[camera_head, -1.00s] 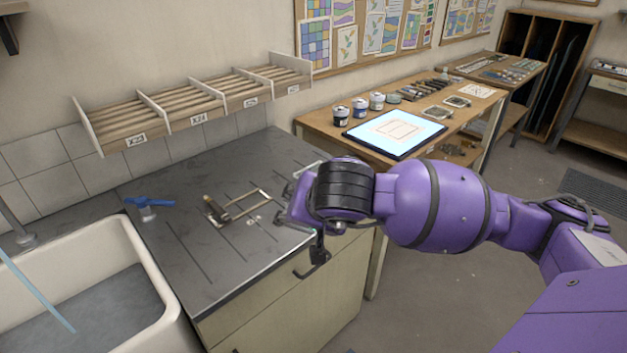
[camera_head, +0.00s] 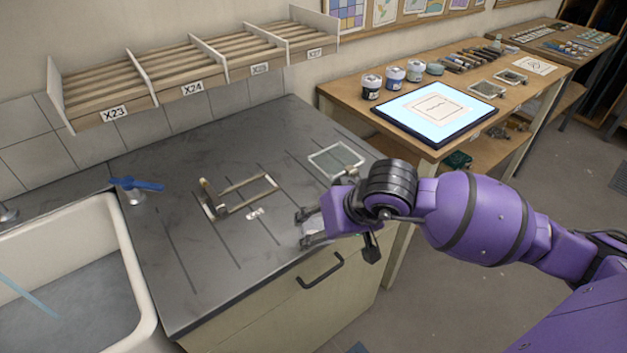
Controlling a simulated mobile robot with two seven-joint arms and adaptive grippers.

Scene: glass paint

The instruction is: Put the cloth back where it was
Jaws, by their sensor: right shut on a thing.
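My right gripper (camera_head: 304,228) is low over the front right part of the dark worktop (camera_head: 190,255). My left gripper is not in view.
A metal-and-wood frame (camera_head: 248,183) and small white bits (camera_head: 255,213) lie left of the gripper. A framed glass pane (camera_head: 337,160) lies behind it. A lit panel (camera_head: 435,112) is on the back table.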

